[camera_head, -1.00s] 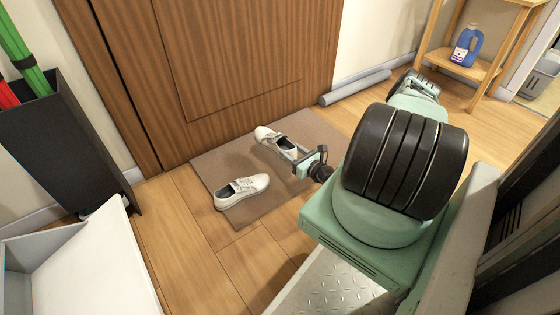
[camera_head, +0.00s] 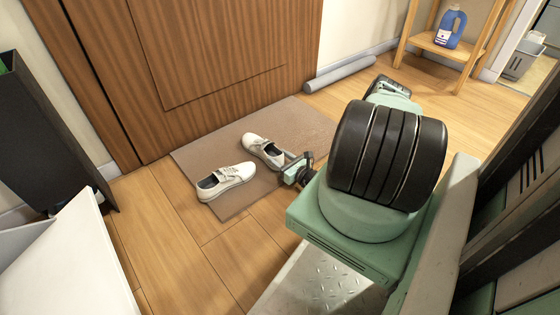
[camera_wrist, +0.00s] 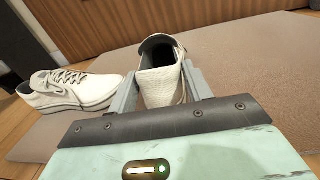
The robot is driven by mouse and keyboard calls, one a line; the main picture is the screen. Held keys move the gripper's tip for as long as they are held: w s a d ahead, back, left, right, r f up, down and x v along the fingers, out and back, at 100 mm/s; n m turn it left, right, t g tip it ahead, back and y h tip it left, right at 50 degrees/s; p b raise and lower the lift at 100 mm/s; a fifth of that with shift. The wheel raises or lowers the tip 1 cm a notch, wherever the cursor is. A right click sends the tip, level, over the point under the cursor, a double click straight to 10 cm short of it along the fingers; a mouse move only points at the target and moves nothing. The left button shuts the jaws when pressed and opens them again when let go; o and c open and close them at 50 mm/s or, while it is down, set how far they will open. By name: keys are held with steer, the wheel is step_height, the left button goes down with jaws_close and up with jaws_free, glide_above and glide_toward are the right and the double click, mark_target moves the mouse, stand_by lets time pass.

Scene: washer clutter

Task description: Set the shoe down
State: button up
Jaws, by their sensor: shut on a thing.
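My gripper (camera_head: 290,163) is shut on a white shoe (camera_head: 262,149) with a dark inside. In the wrist view the fingers sit on both sides of this held shoe (camera_wrist: 162,85), near its heel or toe end, which I cannot tell. The held shoe is at or just above the brown mat (camera_head: 205,149); whether it touches is unclear. A second white shoe (camera_head: 228,180) with laces lies on the mat to the left of the held one. It also shows at the left in the wrist view (camera_wrist: 72,90).
A wooden door (camera_head: 200,60) stands behind the mat. A grey roll (camera_head: 352,74) lies along the wall. A blue jug (camera_head: 450,28) is on a wooden shelf at the back right. A dark bin (camera_head: 50,130) and a white box (camera_head: 70,260) stand at the left.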

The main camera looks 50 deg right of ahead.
steer(key=o, duration=1.4)
steer(key=shift+f, duration=0.1)
